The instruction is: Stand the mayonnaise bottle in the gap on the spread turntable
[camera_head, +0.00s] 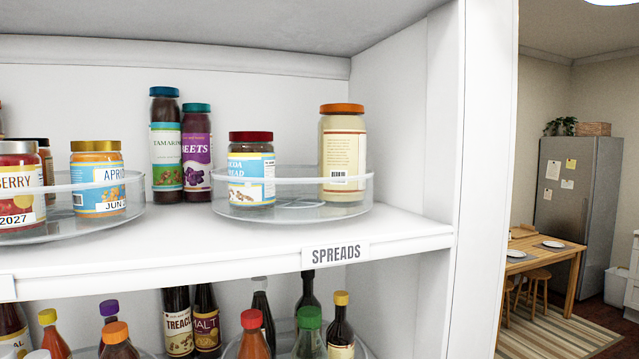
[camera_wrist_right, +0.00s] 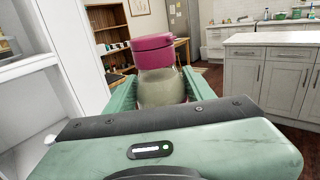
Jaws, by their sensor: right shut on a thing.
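The clear spread turntable (camera_head: 292,215) sits on the upper shelf, above the SPREADS label, in the head view. On it a cocoa spread jar with a dark red lid (camera_head: 251,165) stands at the left, and a cream jar with an orange lid (camera_head: 342,150) stands at the right. Bare room shows between them. In the right wrist view my right gripper (camera_wrist_right: 157,92) is shut on the mayonnaise bottle (camera_wrist_right: 160,86), a cream bottle with a magenta cap. Its lower part is hidden by the gripper. Neither gripper shows in the head view.
Another turntable (camera_head: 70,226) with jam jars stands at the left. Two tall jars (camera_head: 181,150) stand behind, between the turntables. The shelf's right side wall (camera_head: 405,120) is close to the spread turntable. Bottles fill the lower shelf. The right wrist view shows open room and kitchen cabinets (camera_wrist_right: 262,75).

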